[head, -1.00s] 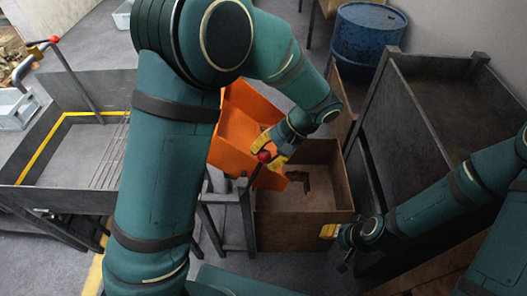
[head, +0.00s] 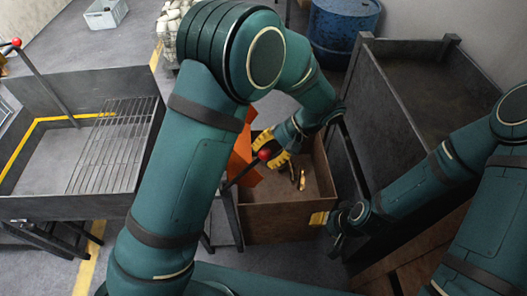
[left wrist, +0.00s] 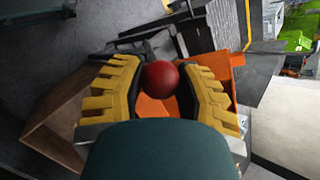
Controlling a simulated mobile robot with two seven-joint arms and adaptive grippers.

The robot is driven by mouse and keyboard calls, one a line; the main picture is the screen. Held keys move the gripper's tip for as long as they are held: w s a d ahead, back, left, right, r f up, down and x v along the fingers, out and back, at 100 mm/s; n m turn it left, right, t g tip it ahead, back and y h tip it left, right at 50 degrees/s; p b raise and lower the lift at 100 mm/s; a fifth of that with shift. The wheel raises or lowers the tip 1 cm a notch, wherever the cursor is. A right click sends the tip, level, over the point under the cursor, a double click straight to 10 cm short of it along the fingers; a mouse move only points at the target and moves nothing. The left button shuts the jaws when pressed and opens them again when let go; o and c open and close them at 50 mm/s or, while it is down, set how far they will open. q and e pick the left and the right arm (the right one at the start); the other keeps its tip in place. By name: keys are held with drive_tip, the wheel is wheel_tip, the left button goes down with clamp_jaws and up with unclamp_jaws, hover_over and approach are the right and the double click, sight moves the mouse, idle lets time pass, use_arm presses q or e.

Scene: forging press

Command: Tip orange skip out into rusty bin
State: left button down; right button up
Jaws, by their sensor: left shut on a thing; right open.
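The orange skip (head: 243,150) is tilted steeply beside the rusty bin (head: 285,218), mostly hidden behind my left arm in the head view. Its lever ends in a red ball knob (head: 264,154). My left gripper (head: 273,150) is shut on this knob. In the left wrist view the knob (left wrist: 160,78) sits between the yellow fingers, with orange skip (left wrist: 160,106) behind it. Several small brass-coloured pieces (head: 300,178) show inside the bin. My right gripper (head: 325,218) is open and empty near the bin's front right corner.
A dark high-walled container (head: 425,105) stands right of the bin, close to my right arm. A blue drum (head: 343,28) stands behind. On the left is a grey tray with a wire rack (head: 112,140) and another red-knobbed lever (head: 16,43).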

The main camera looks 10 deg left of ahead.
use_arm(q)
drive_tip(key=shift+d+f, duration=0.25)
drive_tip(key=c, duration=0.8)
unclamp_jaws()
drive_tip(key=shift+o, duration=1.1)
drive_tip(key=shift+w+d, duration=0.15)
drive_tip(key=shift+r, duration=0.2)
drive_tip(key=v, duration=1.1)
drive_tip(key=shift+d+r, duration=0.2)
drive_tip(key=shift+d, duration=0.1)
